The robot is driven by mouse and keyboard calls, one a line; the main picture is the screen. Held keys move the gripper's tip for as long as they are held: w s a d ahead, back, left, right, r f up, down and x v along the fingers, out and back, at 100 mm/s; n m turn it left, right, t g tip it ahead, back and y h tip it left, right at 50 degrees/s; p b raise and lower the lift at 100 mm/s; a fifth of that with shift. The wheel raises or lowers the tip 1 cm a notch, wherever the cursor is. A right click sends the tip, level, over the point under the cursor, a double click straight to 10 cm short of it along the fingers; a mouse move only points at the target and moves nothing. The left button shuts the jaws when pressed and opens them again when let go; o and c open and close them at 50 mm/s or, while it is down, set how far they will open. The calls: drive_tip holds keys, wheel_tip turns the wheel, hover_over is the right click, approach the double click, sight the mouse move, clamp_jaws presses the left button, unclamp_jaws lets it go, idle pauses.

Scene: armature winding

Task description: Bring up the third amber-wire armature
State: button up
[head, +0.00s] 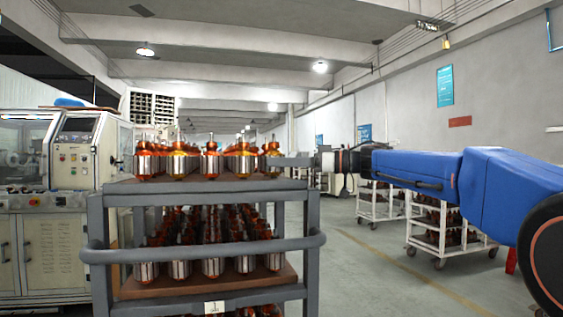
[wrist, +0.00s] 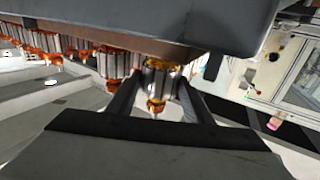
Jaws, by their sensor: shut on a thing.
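An armature with amber wire (wrist: 161,78) and a silver core stands between the two dark fingers of my gripper (wrist: 157,92) in the wrist view. The gripper is shut on it. In the head view my gripper (head: 288,162) reaches in from the right at the height of the cart's top shelf, at the right end of the front row. The armature there (head: 272,150) is partly hidden by the fingers. Other armatures with amber wire (head: 179,163) (head: 242,163) stand in the same row. I cannot tell whether the held armature touches the shelf.
Armatures with red-orange wire (head: 211,164) stand between the amber ones. The grey cart (head: 200,197) carries more armatures on its lower brown shelf (head: 200,285). A winding machine (head: 75,150) stands at left. White carts (head: 436,240) stand at right beyond open floor.

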idle(0.7)
drive_tip(key=o, duration=1.6)
drive_tip(key=shift+f, duration=0.1)
drive_tip(key=v, duration=1.7)
drive_tip(key=shift+d, duration=0.2)
drive_tip(key=shift+d, duration=0.1)
